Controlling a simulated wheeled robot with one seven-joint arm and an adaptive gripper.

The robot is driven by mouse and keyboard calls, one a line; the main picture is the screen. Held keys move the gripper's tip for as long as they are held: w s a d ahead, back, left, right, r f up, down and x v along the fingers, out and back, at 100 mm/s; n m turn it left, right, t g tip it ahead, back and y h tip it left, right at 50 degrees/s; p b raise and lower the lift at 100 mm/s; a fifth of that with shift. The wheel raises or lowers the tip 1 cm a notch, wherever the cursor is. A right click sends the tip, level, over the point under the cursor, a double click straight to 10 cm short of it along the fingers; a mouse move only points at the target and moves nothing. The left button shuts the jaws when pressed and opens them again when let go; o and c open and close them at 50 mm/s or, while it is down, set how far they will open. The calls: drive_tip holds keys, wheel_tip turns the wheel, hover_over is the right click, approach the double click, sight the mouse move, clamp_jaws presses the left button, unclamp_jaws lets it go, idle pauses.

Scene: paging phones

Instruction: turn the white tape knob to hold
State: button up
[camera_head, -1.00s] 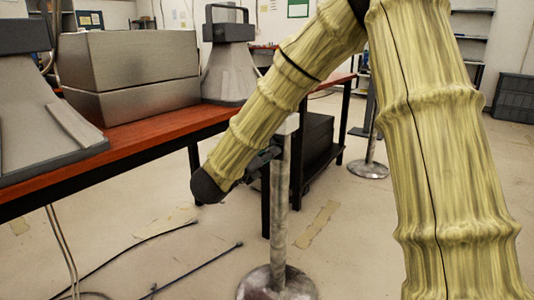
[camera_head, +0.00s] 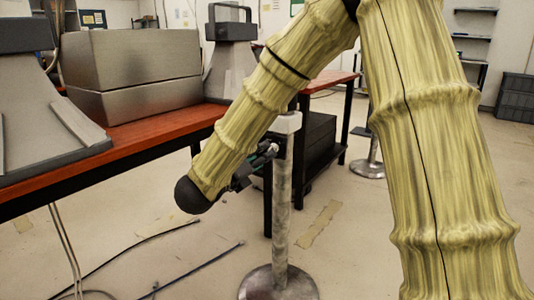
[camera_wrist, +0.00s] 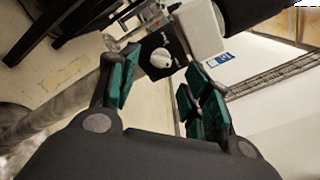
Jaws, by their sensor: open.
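The white tape knob (camera_wrist: 161,58) shows in the wrist view on a dark plate, just ahead of the space between my fingertips. My gripper (camera_wrist: 160,85) is open, with a green-padded finger on each side of that space and nothing held. A gap shows between the fingers and the knob. In the head view my gripper (camera_head: 255,165) is small, close to the top of a metal post (camera_head: 283,200). The knob cannot be made out there, and the knob's setting is too small to read.
A red-topped table (camera_head: 150,133) with grey metal boxes (camera_head: 135,70) stands at the left. The post's round base (camera_head: 278,284) is on the floor. Black cables (camera_head: 130,252) lie on the floor. A white block (camera_wrist: 200,30) adjoins the knob's plate.

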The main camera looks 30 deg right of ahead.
drive_tip(key=v, duration=0.7)
idle(0.4)
drive_tip(key=w+a+f+n+t+y+p, duration=0.15)
drive_tip(key=f+n+y, duration=0.25)
drive_tip(key=f+n, duration=0.7)
drive_tip(key=a+f+n+t+y+p, duration=0.2)
drive_tip(key=f+n+y, duration=0.35)
drive_tip(key=f, duration=0.85)
drive_tip(key=s+a+f+n+g+y+p, duration=0.1)
drive_tip(key=s+a+f+n+y, duration=0.1)
drive_tip(key=s+f+n, duration=0.4)
drive_tip(key=s+a+f+n+g+y+p, duration=0.15)
drive_tip(key=s+f+n, duration=0.3)
drive_tip(key=f, duration=0.45)
drive_tip(key=s+a+f+n+g+y+p, duration=0.1)
drive_tip(key=s+f+n+g, duration=0.25)
drive_tip(key=s, duration=0.55)
drive_tip(key=s+f+n+g+y+p, duration=0.1)
drive_tip(key=s+f+n+g, duration=0.1)
drive_tip(key=s+f+n, duration=0.45)
drive_tip(key=s+a+f+n+g+y+p, duration=0.1)
drive_tip(key=s+n+g+y, duration=0.15)
drive_tip(key=s, duration=0.75)
wheel_tip(320, 180, up, 38)
drive_tip(key=p, duration=3.7)
drive_tip(key=shift+n+h+p, duration=0.35)
drive_tip(key=shift+h+p, duration=0.05)
drive_tip(key=shift+h, duration=0.05)
drive_tip(key=shift+d+r, duration=0.1)
